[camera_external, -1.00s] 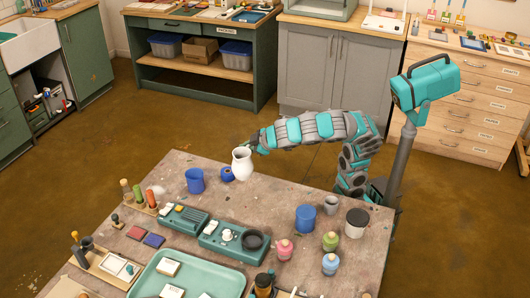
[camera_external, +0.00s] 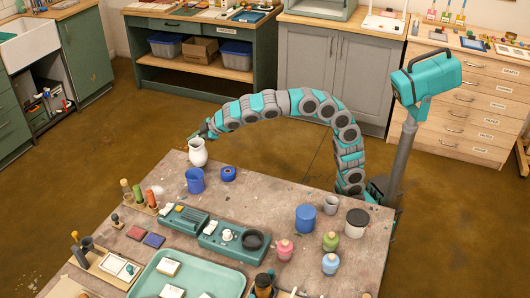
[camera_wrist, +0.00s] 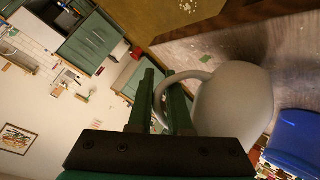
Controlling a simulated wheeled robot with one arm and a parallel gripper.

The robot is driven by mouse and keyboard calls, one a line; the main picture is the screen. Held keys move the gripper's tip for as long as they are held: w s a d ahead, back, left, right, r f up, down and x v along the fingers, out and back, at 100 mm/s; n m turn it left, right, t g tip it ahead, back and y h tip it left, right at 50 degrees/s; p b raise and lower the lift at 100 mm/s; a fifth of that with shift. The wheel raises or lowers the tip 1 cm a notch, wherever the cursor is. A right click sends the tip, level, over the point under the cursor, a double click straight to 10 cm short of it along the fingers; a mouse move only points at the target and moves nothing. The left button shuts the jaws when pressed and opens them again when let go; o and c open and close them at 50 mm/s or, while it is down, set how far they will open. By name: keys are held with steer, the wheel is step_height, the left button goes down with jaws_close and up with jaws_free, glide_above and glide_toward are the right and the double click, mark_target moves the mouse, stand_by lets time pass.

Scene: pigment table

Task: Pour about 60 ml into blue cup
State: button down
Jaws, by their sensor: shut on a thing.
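My gripper (camera_external: 206,134) is shut on the handle of a white pitcher (camera_external: 198,153) near the back edge of the table. In the wrist view, my gripper (camera_wrist: 163,105) grips the handle, and the pitcher's body (camera_wrist: 238,98) is to the right. The pitcher looks close to upright. A blue cup (camera_external: 195,181) stands on the table just below the pitcher in the external view; it also shows at the right of the wrist view (camera_wrist: 295,140). I cannot see liquid in either.
Green devices (camera_external: 222,236) and a teal tray (camera_external: 232,281) are toward the front. Bare table (camera_external: 270,200) lies between.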

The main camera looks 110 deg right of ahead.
steer(key=shift+w+d+f, duration=0.1)
steer(key=shift+d+f, duration=0.05)
steer(key=shift+d, duration=0.1)
steer(key=shift+a+r, duration=0.1)
steer(key=shift+r, duration=0.1)
steer(key=shift+w+a+r, duration=0.1)
steer(key=shift+w+a+r+n+h+b, duration=0.15)
steer(key=shift+a+r+n+h, duration=0.2)
steer(key=shift+a+r+h, duration=0.25)
steer(key=shift+w+a+r+n+h+b, duration=0.15)
steer(key=shift+a+r+n+h, duration=0.2)
steer(key=shift+h, duration=0.35)
steer(key=a+r+n+h, duration=0.1)
steer(key=w+a+r+n+h, duration=0.1)
steer(key=a+r, duration=0.1)
steer(key=shift+a+r+p, duration=0.15)
steer(key=shift+r+p, duration=0.15)
steer(key=shift+w+a+r+n+h+p, duration=0.1)
steer(key=shift+a+r+n+h+p, duration=0.1)
steer(key=shift+a+r+n+h, duration=0.25)
steer(key=shift+w+a+r+n+h+p, duration=0.2)
steer(key=shift+r+n+h, duration=0.1)
steer(key=shift+r+h, duration=0.3)
steer(key=shift+w+a+r+n+h+p, duration=0.15)
steer(key=shift+a+r+n+h, duration=0.2)
steer(key=shift+r, duration=0.25)
steer(key=shift+a+r+n+h, duration=0.25)
steer(key=shift+r+n+h, duration=0.05)
steer(key=shift+r+h, duration=0.1)
